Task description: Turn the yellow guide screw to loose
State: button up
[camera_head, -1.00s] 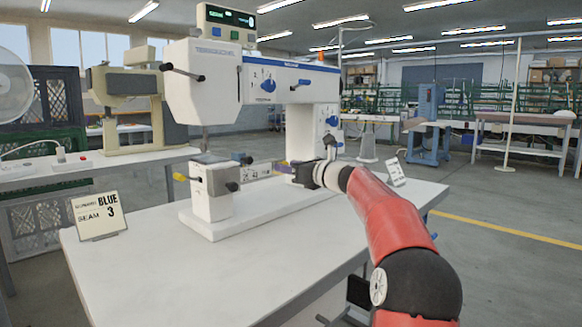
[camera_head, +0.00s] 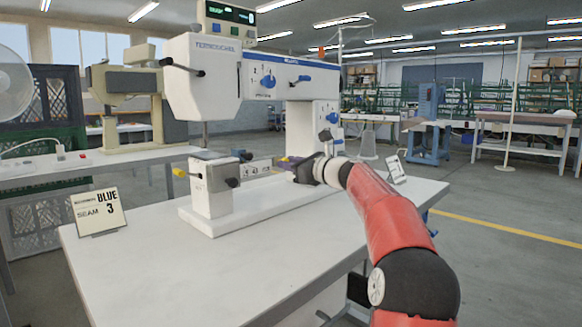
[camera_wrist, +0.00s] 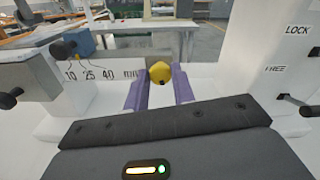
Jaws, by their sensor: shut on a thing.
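The yellow guide screw (camera_wrist: 160,74) shows in the wrist view as a round yellow knob with a dark spot on its face. It sits between the two purple fingers of my gripper (camera_wrist: 160,92), which is shut on it. In the head view my gripper (camera_head: 290,162) is low beside the press column, at the right end of the scale bar (camera_head: 258,168). The screw itself is hidden there by my gripper. The scale bar in the wrist view reads 10, 25, 40 mm, to the left of the screw.
The white press (camera_head: 205,80) stands on the table (camera_head: 150,265). A lever (camera_wrist: 290,98) beside LOCK and FREE labels is close on the right in the wrist view. A blue block (camera_wrist: 75,42) is on the left. A sign (camera_head: 98,212) reads BLUE, SEAM 3. The table front is clear.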

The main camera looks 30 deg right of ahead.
jog(key=n+b, duration=0.3)
jog(key=n, duration=0.5)
jog(key=n+b, duration=0.3)
jog(key=n, duration=0.5)
jog(key=n+b, duration=0.3)
jog(key=n, duration=0.6)
jog(key=shift+a+f+b, duration=0.1)
jog(key=shift+f+b, duration=0.2)
jog(key=shift+b, duration=0.05)
jog(key=o, duration=1)
jog(key=shift+c, duration=0.2)
jog(key=shift+s, duration=0.1)
jog(key=b+v, duration=0.1)
jog(key=v, duration=0.6)
jog(key=shift+s, duration=0.3)
